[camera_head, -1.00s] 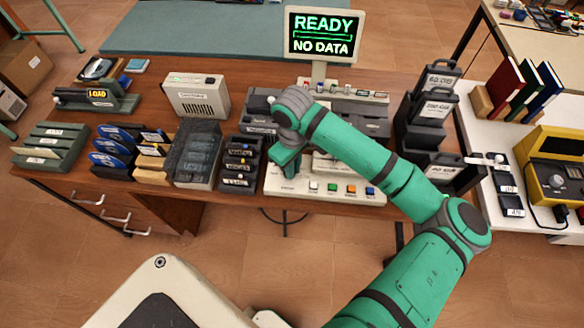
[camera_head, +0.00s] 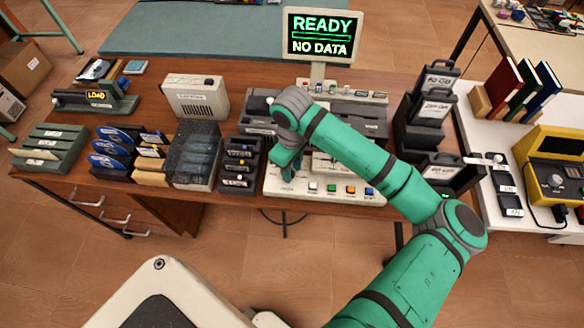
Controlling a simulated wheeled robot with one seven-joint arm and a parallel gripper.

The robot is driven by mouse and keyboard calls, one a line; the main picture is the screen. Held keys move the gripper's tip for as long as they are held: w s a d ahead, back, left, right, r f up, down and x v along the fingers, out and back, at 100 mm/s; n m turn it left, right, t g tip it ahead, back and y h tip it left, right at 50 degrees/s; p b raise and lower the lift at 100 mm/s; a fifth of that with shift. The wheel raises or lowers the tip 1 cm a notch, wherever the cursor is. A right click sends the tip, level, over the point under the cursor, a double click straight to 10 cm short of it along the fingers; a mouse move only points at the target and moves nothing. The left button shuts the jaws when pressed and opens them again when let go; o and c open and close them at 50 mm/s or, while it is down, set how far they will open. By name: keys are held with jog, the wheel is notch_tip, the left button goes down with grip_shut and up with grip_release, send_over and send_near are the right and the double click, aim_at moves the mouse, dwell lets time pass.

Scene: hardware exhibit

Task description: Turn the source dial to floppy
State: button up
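The console (camera_head: 272,186) stands at the front middle of the wooden table, with a row of white, green, orange and blue buttons along its front. My gripper (camera_head: 286,172) points down over the console's left end, left of the buttons. The source dial is not visible; my gripper and wrist cover that part of the console. The fingers are small and partly hidden, so I cannot tell whether they are open or shut, or touching anything. The monitor (camera_head: 322,36) behind the console reads "READY" and "NO DATA".
Black cartridge holders (camera_head: 240,165), a clear-lidded box (camera_head: 193,155) and blue disks (camera_head: 110,148) stand left of the console. Dark upright holders (camera_head: 430,110) stand to its right. A yellow device (camera_head: 553,170) sits on the white table.

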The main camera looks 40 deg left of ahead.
notch_tip(320, 180, up, 11)
dwell(0.6)
jog(key=shift+f, duration=0.15)
dwell(0.3)
